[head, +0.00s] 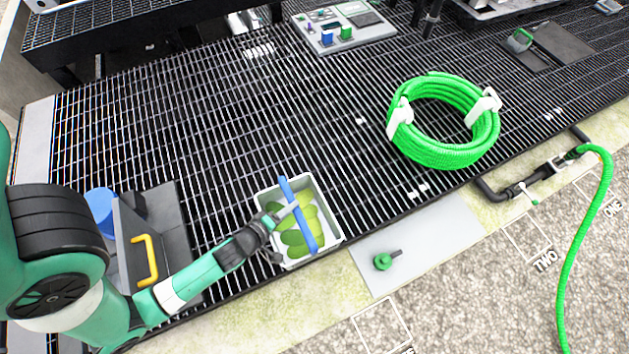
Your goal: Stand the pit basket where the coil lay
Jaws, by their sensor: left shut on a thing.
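The pit basket is a pale grey square basket (334,236) with a blue handle (301,215) across its top. Several green oval pieces lie inside it. It is at the front edge of the black grating, left of the grey plate. My left gripper (283,214) is shut on the blue handle from the left. I cannot tell if the basket is clear of the grating. A green hose coil (446,157) with white clips lies on the grating to the right, apart from the basket. My right gripper is not in view.
A black pipe with a green hose (573,262) is at right. A dark holder with a yellow handle (146,260) stands left. Mid-grating is largely clear; a small panel (360,38) stands behind.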

